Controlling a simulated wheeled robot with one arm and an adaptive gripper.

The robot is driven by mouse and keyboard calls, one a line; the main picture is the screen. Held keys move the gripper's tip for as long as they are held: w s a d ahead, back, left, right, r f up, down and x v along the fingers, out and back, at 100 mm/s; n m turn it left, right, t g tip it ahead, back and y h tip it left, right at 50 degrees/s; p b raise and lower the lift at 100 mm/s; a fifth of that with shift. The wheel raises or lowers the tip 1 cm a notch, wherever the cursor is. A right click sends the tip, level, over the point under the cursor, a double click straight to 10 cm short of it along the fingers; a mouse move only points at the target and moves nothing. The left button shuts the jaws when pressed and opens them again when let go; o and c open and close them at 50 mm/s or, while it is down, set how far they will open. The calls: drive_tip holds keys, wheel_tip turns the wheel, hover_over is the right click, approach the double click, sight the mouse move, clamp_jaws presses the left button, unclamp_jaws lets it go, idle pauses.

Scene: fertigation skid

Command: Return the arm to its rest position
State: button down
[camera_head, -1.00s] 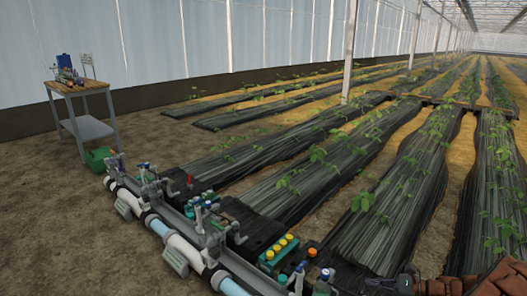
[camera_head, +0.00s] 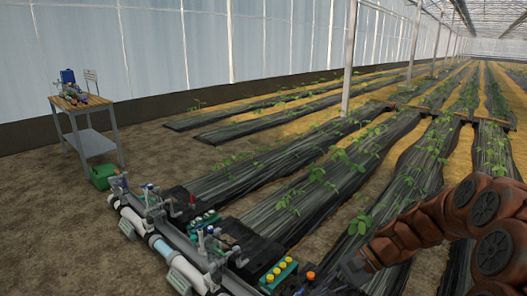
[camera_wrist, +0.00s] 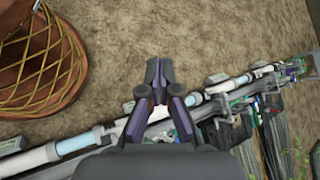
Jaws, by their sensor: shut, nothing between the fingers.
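My gripper (camera_wrist: 158,72) is in the wrist view, pointing down over the pipe skid, with its two fingertips together and nothing between them. In the head view my reddish-brown arm reaches in from the right, and my gripper (camera_head: 345,275) shows small and dark near the bottom edge, by the near end of the skid. The fertigation skid (camera_head: 165,245), white and grey pipes with valves, runs along the lower left; it also crosses the wrist view (camera_wrist: 75,145). The gripper looks apart from the pipes, but its height above them is hard to tell.
A panel with yellow buttons (camera_head: 279,272) and an orange knob (camera_head: 310,276) stand close to my gripper. A wooden-topped table (camera_head: 82,103) and a green box (camera_head: 102,176) are at the left. Black-covered plant rows fill the right.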

drive_tip(key=s+a+r+n+g+h+p, duration=0.15)
drive_tip(key=s+r+n+h+p, duration=0.35)
drive_tip(key=s+r+p, duration=0.55)
drive_tip(key=s+d+r+n+t+h+p, duration=0.1)
drive_tip(key=s+d+r+n+h+p, duration=0.1)
drive_tip(key=s+r, duration=0.3)
drive_tip(key=s+d+r+n+t+h+p, duration=0.1)
drive_tip(key=s+d+r+n+h+p, duration=0.1)
drive_tip(key=s, duration=0.8)
wheel_tip(320, 180, up, 4)
drive_tip(key=shift+s+d+f+h+p, duration=0.15)
drive_tip(key=shift+d+h+p, duration=0.65)
drive_tip(key=shift+d+p, duration=0.35)
